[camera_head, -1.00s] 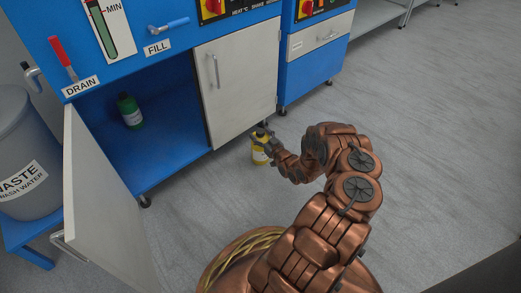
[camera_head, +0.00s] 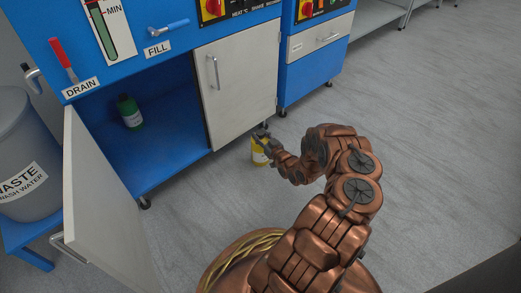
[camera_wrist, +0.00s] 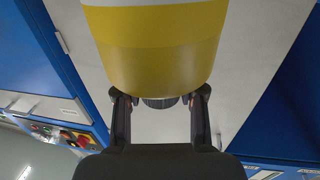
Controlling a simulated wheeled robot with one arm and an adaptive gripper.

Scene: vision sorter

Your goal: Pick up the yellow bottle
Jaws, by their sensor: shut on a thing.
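The yellow bottle (camera_head: 259,158) is upright beside the front of the blue machine, below the right cabinet door. My gripper (camera_head: 262,137) is at its top and hides the cap in the head view. In the wrist view the bottle's yellow body (camera_wrist: 155,55) fills the top middle, with a dark cap just below it. My gripper (camera_wrist: 160,96) is shut on the bottle, one finger on each side near the cap. I cannot tell whether the bottle's base touches the floor.
A green bottle (camera_head: 129,112) stands inside the open blue cabinet. The open left door (camera_head: 100,215) juts out, and the right door (camera_head: 236,84) is closed. A grey waste bin (camera_head: 22,165) is at the far left. The floor (camera_head: 430,130) to the right is clear.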

